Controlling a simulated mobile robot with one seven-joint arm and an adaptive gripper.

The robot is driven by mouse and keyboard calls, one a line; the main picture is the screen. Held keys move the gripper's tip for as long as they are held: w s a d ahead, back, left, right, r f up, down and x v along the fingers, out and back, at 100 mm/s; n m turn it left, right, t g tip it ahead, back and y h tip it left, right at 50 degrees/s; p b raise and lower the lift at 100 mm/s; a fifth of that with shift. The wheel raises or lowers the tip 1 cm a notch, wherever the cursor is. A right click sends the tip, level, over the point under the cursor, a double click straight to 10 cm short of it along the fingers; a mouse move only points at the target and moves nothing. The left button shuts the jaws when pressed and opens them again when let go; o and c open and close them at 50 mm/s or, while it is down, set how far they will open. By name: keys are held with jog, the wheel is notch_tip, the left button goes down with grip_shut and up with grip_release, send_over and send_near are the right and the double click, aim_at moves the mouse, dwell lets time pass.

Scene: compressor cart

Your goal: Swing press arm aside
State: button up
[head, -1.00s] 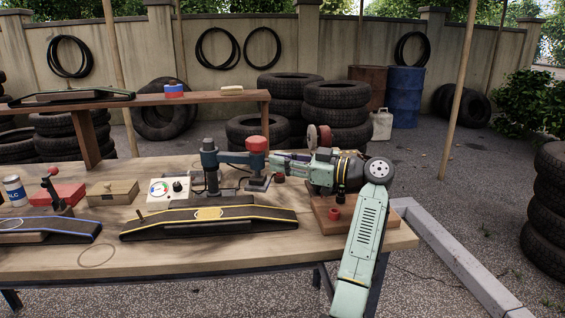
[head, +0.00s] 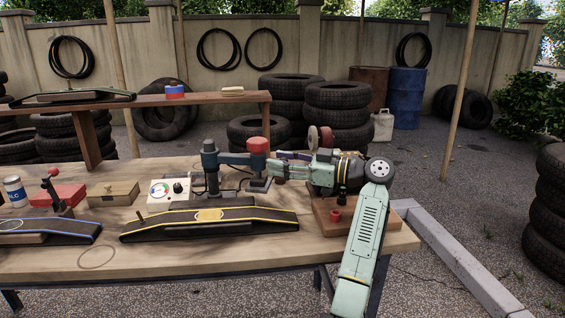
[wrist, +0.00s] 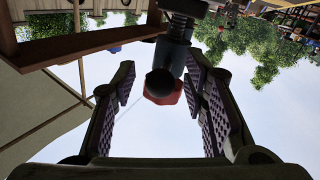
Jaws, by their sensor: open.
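The press arm (head: 236,159) is a blue-grey bar running right from an upright post (head: 210,168) on the workbench. Its outer end carries a red cylindrical head (head: 257,146) above a small dark base. My gripper (head: 272,172) is just right of the head, level with its lower part. In the wrist view my gripper (wrist: 160,105) is open, with purple ridged pads on both sides. The dark end and red part of the press (wrist: 162,88) show between the pads, with gaps on both sides. I cannot make out any contact.
A gauge box (head: 172,190) stands left of the post. A black ramp with yellow edging (head: 210,222) lies in front. A wooden block with a red knob (head: 335,215) sits under my arm. A raised shelf (head: 200,98) runs behind.

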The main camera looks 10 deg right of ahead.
jog(key=shift+d, duration=0.1)
jog(key=v, duration=1.2)
